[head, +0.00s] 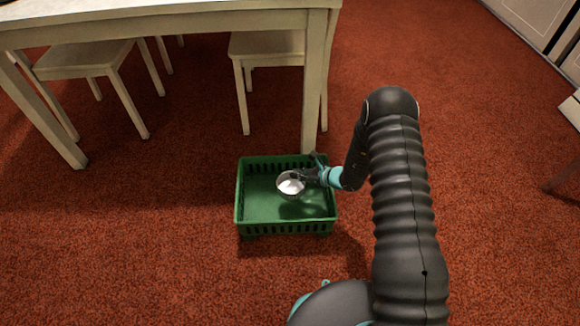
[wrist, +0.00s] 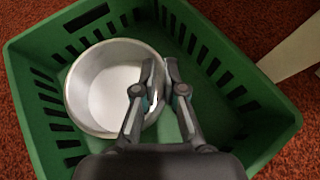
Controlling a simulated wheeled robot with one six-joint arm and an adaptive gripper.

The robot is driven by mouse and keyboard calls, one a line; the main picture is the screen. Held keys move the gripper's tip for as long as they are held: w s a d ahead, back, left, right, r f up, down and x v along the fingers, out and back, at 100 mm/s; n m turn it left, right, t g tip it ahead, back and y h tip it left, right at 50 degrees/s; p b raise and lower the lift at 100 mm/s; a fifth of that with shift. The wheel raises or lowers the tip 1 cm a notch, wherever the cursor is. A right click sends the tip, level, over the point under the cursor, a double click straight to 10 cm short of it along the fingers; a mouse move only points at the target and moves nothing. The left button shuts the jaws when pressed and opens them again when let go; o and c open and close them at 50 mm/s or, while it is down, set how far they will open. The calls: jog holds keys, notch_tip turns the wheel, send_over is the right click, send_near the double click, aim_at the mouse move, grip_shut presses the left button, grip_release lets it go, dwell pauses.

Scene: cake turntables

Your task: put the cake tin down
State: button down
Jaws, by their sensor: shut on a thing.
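The cake tin (head: 290,184) is a round, silvery metal pan with a pale inside. In the head view it is within the green crate (head: 252,222), near its middle. My gripper (head: 305,176) reaches in over the crate's right side and is shut on the tin's rim. In the wrist view the tin (wrist: 104,88) is left of centre, with its right wall between the fingertips of my gripper (wrist: 158,80). The tin looks about upright. I cannot tell whether its base touches the crate floor. The fingers hide part of its right rim.
The crate has slotted walls and stands on red carpet (head: 160,250). A pale table (head: 180,22) stands behind it, one leg (head: 315,90) close to the crate's back right. Pale chairs (head: 268,45) are under the table. The crate floor around the tin looks clear.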

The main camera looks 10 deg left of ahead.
jog(key=shift+d+r, duration=0.25)
notch_tip(320, 180, up, 7)
jog(key=shift+p, duration=1)
jog(key=shift+s+d+r+m+t+h+b, duration=0.25)
jog(key=shift+s+d+r+m+t+h, duration=1.05)
jog(key=shift+d, duration=3.1)
jog(key=shift+s+d+r+m+t+h+b, duration=0.3)
jog(key=shift+d+r+m+t+h, duration=1.1)
jog(key=shift+d, duration=3)
jog(key=shift+s+d+r+m+t+h+b, duration=0.3)
jog(key=shift+s+d+r+m+t, duration=0.5)
jog(key=shift+d+r+m, duration=2.45)
notch_tip(320, 180, up, 12)
jog(key=w+d+n+h, duration=0.1)
jog(key=w, duration=0.1)
jog(key=shift+w+d+h, duration=0.15)
jog(key=shift+w+h, duration=0.25)
